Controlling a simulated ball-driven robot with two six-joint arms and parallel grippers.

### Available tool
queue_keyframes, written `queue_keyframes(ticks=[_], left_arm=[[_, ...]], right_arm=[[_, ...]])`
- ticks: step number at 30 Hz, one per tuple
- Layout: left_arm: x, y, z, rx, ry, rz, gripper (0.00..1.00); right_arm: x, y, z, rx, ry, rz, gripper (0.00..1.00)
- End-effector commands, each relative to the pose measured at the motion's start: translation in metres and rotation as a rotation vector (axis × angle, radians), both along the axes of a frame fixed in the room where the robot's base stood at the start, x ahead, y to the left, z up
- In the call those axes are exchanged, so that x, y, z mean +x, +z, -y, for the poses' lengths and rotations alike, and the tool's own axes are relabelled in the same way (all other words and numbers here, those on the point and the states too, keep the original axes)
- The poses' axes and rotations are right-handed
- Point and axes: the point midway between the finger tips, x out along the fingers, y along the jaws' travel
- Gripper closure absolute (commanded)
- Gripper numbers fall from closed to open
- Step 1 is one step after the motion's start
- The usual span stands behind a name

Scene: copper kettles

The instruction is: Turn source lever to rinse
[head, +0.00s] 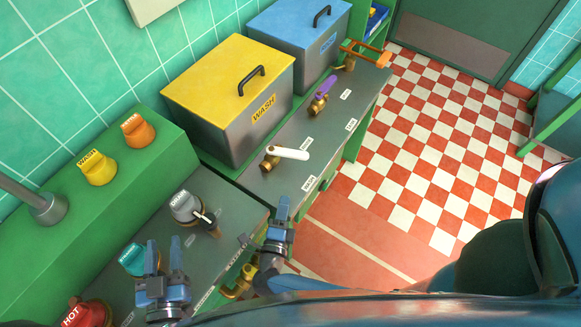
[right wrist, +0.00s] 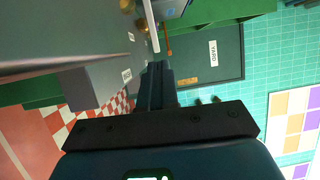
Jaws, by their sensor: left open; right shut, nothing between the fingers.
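A white lever (head: 290,152) on a brass valve (head: 270,160) lies on the grey counter, pointing right, between small labels too small to read surely; I take it as the source lever. It also shows in the right wrist view (right wrist: 151,27), just beyond my fingertips. My right gripper (head: 281,208) is shut and empty, fingers up, below the lever in the head view and apart from it. My left gripper (head: 164,254) is open and empty over the near counter, beside a teal knob (head: 132,259).
A yellow-lidded WASH tank (head: 230,90) and a blue-lidded tank (head: 300,35) stand behind the levers. Purple (head: 324,89) and orange (head: 365,53) levers sit further along. A grey knob (head: 186,206) is nearer, with a red HOT knob (head: 83,313) at lower left.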

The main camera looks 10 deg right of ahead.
Motion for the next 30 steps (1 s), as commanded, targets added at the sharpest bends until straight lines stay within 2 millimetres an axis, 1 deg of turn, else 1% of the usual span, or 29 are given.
queue_keyframes(ticks=[3, 5, 8, 11, 17, 24, 30], left_arm=[[0.000, 0.000, 0.000, 0.000, 0.000, 0.000, 0.57], [0.000, 0.000, 0.000, 0.000, 0.000, 0.000, 0.57], [0.000, -0.001, 0.000, 0.000, 0.000, 0.000, 0.57], [0.000, -0.001, 0.000, 0.000, 0.000, 0.000, 0.57], [0.000, -0.004, 0.000, 0.000, 0.000, 0.000, 0.57], [0.000, -0.012, 0.000, 0.000, 0.000, 0.000, 0.57], [0.000, -0.018, 0.000, 0.000, 0.000, 0.000, 0.57]], right_arm=[[-0.003, -0.008, -0.002, 0.007, 0.001, -0.037, 1.00], [-0.002, -0.009, -0.001, 0.008, 0.000, -0.044, 1.00], [0.004, -0.010, 0.002, 0.009, -0.003, -0.045, 1.00], [0.014, -0.009, 0.006, 0.009, -0.005, -0.045, 1.00], [0.043, -0.010, 0.019, 0.009, -0.007, -0.043, 1.00], [0.083, -0.010, 0.035, 0.010, -0.006, -0.041, 1.00], [0.108, -0.010, 0.045, 0.010, -0.004, -0.041, 1.00]])
